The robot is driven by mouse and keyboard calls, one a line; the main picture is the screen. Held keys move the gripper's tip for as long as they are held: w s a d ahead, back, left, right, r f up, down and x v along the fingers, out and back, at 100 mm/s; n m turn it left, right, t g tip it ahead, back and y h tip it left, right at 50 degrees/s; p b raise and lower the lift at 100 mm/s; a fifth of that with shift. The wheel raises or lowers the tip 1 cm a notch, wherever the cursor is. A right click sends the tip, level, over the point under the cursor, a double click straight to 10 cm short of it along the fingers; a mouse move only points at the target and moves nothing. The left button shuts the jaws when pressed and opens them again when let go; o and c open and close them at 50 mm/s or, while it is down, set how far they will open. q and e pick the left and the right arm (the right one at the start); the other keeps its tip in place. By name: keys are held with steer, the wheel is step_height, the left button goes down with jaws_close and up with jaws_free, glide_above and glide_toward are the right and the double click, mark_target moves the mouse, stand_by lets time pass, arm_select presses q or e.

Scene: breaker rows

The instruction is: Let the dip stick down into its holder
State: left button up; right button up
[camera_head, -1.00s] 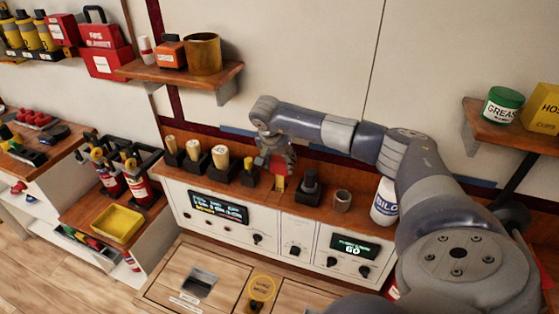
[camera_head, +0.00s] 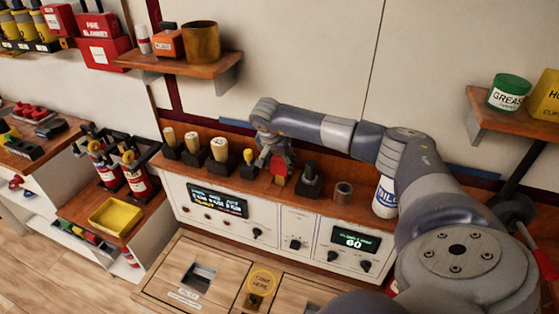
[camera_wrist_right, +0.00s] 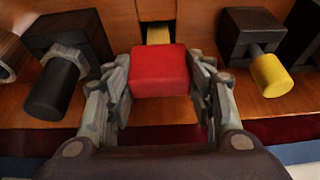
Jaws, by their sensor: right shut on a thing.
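The dip stick shows as a red block-shaped handle (camera_wrist_right: 159,72) in the right wrist view. My right gripper (camera_wrist_right: 158,88) is shut on it, one finger on each side. A narrow yellow patch (camera_wrist_right: 158,36) shows just beyond the red block, against wood; I cannot tell whether it belongs to the stick or to its holder. In the head view the red handle (camera_head: 280,179) is low over the bench, under my right gripper (camera_head: 277,165). The stick's lower part and the holder's opening are hidden. My left gripper is not in view.
A yellow-topped peg in a black block (camera_head: 249,164) stands to the left, and a black peg in a black block (camera_head: 311,181) to the right. A control panel faces front.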

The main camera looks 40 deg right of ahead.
mark_target(280, 169)
steer(key=shift+f+b, duration=0.95)
steer(key=shift+f, duration=0.6)
steer(key=o, duration=1.6)
steer(key=shift+r, duration=0.1)
steer(key=shift+c, duration=0.2)
steer(key=v, duration=1.2)
steer(key=shift+s, duration=0.1)
